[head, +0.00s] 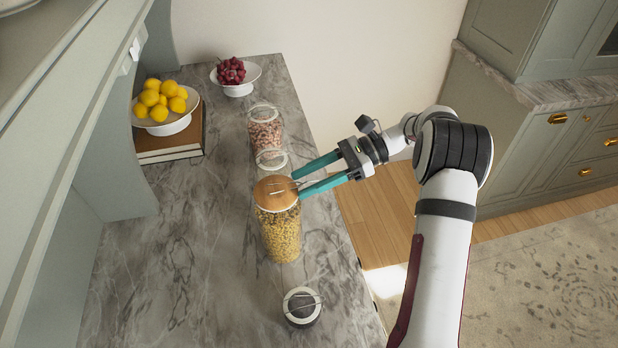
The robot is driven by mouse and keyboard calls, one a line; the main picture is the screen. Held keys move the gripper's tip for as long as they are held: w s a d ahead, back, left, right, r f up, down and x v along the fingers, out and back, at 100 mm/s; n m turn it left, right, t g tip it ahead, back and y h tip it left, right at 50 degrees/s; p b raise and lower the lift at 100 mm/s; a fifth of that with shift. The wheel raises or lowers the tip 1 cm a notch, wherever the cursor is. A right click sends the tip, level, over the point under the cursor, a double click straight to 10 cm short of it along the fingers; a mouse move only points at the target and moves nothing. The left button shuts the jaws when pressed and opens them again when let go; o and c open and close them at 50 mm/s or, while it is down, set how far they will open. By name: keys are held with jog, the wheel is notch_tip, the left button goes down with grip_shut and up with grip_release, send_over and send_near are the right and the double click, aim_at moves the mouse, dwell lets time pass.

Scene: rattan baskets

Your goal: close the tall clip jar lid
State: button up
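A tall clear jar (265,132) with pinkish-brown contents stands on the counter. A round clear glass lid or ring (271,158) shows at its near side, apparently swung open; its hinge is too small to make out. Nearer stands a tall jar of yellow pasta (281,232) with a round wooden lid (275,190) on top. My gripper (297,184) comes in from the right with its two teal fingers spread and nothing seen between them. The upper fingertip is near the glass lid, and the lower one is by the wooden lid's right edge. I cannot tell whether either touches.
A small dark-topped jar (302,307) with wire clips stands nearer on the marble counter (185,270). A bowl of lemons (178,124) sits on books (185,147) at left. A bowl of grapes (240,88) stands at the back. The counter's left front is clear.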

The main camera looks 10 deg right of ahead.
jog(key=v, duration=1.2)
jog(key=s+a+r+n+g+h, duration=0.1)
jog(key=s+a+r+n+h, duration=0.2)
jog(key=s+a, duration=0.35)
jog(key=s+a+r+n+g+h, duration=0.2)
jog(key=s+a+r+n+h, duration=0.15)
jog(key=s+a, duration=0.3)
jog(key=s+a+f+n+t+h, duration=0.1)
jog(key=s+f, duration=0.3)
jog(key=s, duration=0.4)
jog(key=s+a+f+n+t+h, duration=0.1)
jog(key=s+f+n+h, duration=0.3)
jog(key=s, duration=0.5)
jog(key=shift+f+t+h, duration=0.35)
jog(key=shift+f+t, duration=0.05)
jog(key=shift+t, duration=0.4)
